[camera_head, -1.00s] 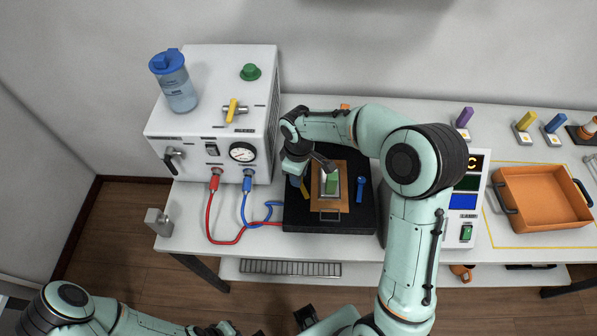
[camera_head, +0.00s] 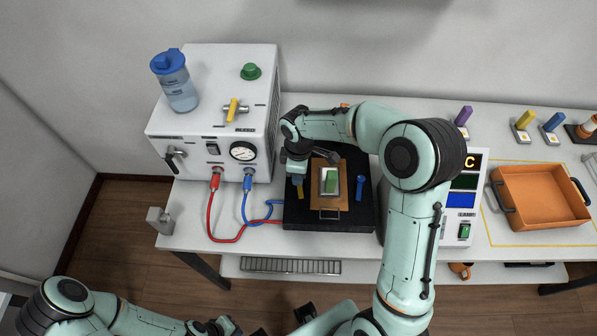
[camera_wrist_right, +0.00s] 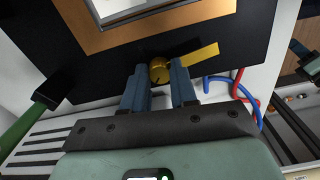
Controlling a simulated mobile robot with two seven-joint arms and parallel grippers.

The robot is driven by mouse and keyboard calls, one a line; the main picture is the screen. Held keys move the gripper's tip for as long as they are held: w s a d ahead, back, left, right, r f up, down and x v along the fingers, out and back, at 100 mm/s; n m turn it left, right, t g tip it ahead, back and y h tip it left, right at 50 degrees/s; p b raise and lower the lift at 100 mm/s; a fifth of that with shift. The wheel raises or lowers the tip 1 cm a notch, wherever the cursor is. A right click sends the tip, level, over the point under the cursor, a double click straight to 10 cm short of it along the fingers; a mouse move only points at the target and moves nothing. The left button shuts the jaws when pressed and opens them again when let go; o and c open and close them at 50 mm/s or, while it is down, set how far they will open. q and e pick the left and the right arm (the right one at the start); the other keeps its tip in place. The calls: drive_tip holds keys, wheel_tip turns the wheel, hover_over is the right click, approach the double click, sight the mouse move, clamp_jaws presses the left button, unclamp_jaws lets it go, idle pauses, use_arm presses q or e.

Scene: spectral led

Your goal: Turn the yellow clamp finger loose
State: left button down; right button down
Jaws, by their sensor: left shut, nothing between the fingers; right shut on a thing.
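The yellow clamp finger (camera_head: 300,193) lies on the black base (camera_head: 350,220), left of the copper-coloured plate (camera_head: 331,207). In the right wrist view, the yellow bar (camera_wrist_right: 198,56) points right from its round knob (camera_wrist_right: 160,70), over black base and clear of the plate's edge (camera_wrist_right: 150,27). My right gripper (camera_wrist_right: 160,82) is shut on this knob, one blue finger on each side. In the head view, my right gripper (camera_head: 297,180) is partly hidden under its wrist. The blue clamp finger (camera_head: 360,187) is right of the plate. My left gripper (camera_head: 228,326) is shut and empty, low in the picture.
A green piece (camera_head: 331,183) sits in a grey frame on the plate. The white pump box (camera_head: 205,110), with red and blue hoses (camera_head: 212,225), stands left of the base. A lamp unit (camera_head: 465,205) and an orange tray (camera_head: 543,200) stand to the right.

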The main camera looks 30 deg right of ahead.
drive_tip(key=c, duration=0.9)
unclamp_jaws()
use_arm(q)
drive_tip(key=shift+w+r+p, duration=0.6)
drive_tip(key=shift+r+p, duration=0.1)
drive_tip(key=shift+r, duration=0.15)
use_arm(e)
wheel_tip(320, 180, up, 13)
drive_tip(key=shift+r, duration=0.2)
